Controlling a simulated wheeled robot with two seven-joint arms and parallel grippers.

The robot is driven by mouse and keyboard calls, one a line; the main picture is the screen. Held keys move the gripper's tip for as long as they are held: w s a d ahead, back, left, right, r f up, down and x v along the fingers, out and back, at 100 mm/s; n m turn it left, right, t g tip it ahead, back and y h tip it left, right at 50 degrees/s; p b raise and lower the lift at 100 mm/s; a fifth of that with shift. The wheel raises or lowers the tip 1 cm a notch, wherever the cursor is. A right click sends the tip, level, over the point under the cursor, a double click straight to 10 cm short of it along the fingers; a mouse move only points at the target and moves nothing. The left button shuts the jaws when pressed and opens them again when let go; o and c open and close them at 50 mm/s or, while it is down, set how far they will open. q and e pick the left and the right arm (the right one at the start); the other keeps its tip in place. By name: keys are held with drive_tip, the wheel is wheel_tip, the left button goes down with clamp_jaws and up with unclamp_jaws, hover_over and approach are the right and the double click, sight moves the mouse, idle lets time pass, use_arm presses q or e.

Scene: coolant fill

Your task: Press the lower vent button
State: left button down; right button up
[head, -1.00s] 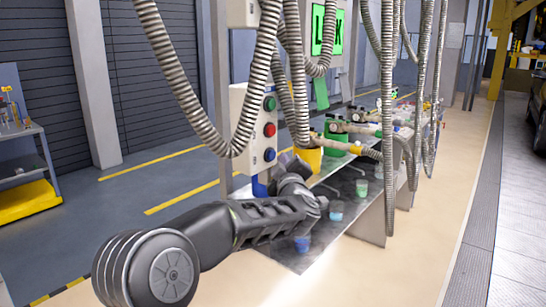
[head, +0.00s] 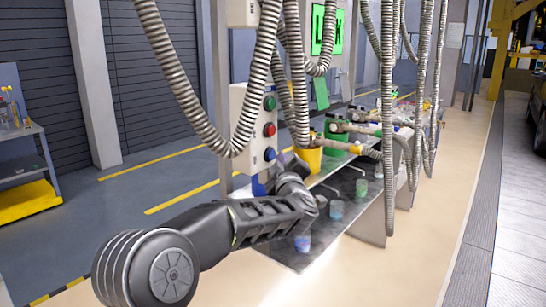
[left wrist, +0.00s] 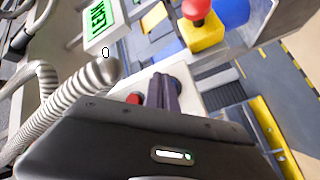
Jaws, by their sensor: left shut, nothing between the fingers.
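A pale control box (head: 252,130) hangs on a post in the head view. It carries a green button (head: 270,103), a red button (head: 270,129) and, lowest, a blue button (head: 269,154). My left gripper (head: 285,163) is beside the box at about the height of the blue button; its fingertips are hard to make out there. In the left wrist view its fingers (left wrist: 164,92) are shut and empty, pointing at the box face. The red button (left wrist: 133,98) shows left of them. A dark button lies partly behind the fingers; contact cannot be told. My right gripper is not seen.
Ribbed hoses (head: 185,80) hang in front of and above the box. A bench (head: 375,205) with coloured containers stands to the right, a yellow one (head: 308,160) close to my gripper. In the left wrist view a red knob (left wrist: 197,10) sits on a yellow block.

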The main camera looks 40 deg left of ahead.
use_arm(q)
drive_tip(key=shift+a, duration=0.75)
idle(0.9)
drive_tip(key=shift+d, duration=0.95)
drive_tip(key=shift+d, duration=0.1)
drive_tip(key=d, duration=0.4)
drive_tip(key=shift+d, duration=0.4)
idle(0.6)
